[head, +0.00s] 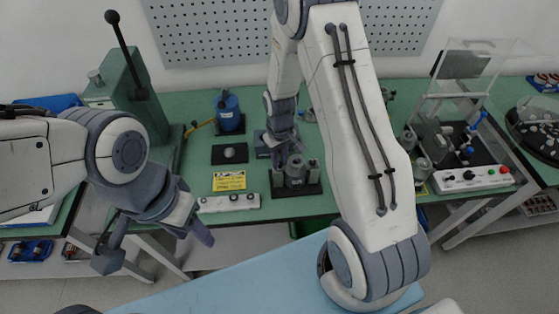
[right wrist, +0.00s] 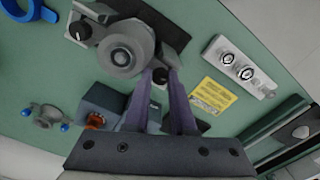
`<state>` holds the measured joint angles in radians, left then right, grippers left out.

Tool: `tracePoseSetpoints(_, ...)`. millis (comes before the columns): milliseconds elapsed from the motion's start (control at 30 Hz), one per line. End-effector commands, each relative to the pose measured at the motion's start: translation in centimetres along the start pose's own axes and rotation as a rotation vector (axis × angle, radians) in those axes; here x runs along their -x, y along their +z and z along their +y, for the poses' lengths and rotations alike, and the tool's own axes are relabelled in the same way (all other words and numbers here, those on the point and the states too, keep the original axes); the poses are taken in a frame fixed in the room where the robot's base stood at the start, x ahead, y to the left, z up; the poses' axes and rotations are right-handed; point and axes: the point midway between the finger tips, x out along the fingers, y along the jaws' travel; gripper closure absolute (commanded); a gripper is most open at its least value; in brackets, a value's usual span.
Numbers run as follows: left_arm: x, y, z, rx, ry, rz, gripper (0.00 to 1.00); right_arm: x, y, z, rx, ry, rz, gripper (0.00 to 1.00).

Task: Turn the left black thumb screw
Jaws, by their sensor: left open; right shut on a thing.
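The fixture (head: 297,186) stands on the green bench, with a round metal part (right wrist: 128,48) in its middle. The left black thumb screw (right wrist: 160,76) is beside that round part. My right gripper (right wrist: 160,70) reaches down from above and is shut on this screw, one purple finger on each side. The other black thumb screw (right wrist: 79,31) is free, across the round part. In the head view my right gripper (head: 281,160) is over the fixture's left side, and its fingers partly hide the left screw. My left gripper (head: 157,248) is open and empty, in front of the bench.
A yellow label (head: 229,181) and a white box (head: 229,202) lie left of the fixture. A grey-blue box (right wrist: 103,103) is close to my right fingers. A green press (head: 122,85) stands at the left and a control panel (head: 471,178) at the right.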

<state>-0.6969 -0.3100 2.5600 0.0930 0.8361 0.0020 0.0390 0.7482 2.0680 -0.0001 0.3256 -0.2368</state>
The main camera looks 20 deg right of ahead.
Motion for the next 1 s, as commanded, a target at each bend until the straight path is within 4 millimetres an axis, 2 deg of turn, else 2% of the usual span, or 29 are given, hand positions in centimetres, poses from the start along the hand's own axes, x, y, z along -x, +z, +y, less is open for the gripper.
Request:
tracePoseSetpoints(700,-0.92,0.05,-0.07,0.000,0.000,0.000,0.50,0.01,-0.04,0.00,0.675,0.001,0.001,1.00)
tracePoseSetpoints(1000,-1.13,0.06,-0.08,-0.001,0.000,0.000,0.50,0.04,-0.03,0.00,0.903,0.001,0.001,1.00)
